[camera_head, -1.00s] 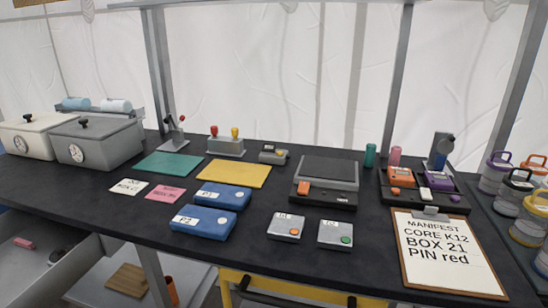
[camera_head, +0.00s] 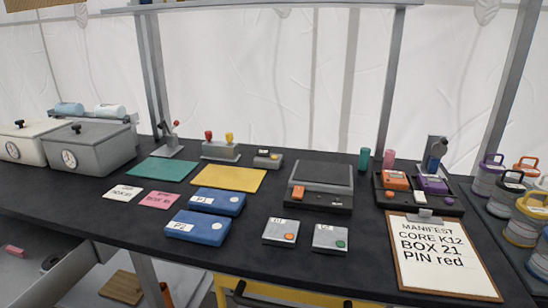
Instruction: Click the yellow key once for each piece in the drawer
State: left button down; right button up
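A small grey stand (camera_head: 221,150) at the back of the table carries a red knob (camera_head: 208,135) and a yellow knob (camera_head: 229,138); the yellow one is the only yellow key-like part I see. Below the table's front edge is a yellow frame (camera_head: 262,293) with a dark handle (camera_head: 285,302), cut off by the bottom of the picture; I cannot see inside it. At the lower left, a grey open compartment (camera_head: 75,278) holds a small pink piece (camera_head: 14,250) nearby; I cannot tell if it is a drawer. Neither of my grippers is in view.
The dark table (camera_head: 330,268) holds blue boxes P1 (camera_head: 218,203) and P2 (camera_head: 197,228), a yellow mat (camera_head: 228,179), a green mat (camera_head: 161,169), two button boxes (camera_head: 281,232), a black device (camera_head: 321,185) and a clipboard (camera_head: 440,255). Canisters (camera_head: 525,225) stand at right.

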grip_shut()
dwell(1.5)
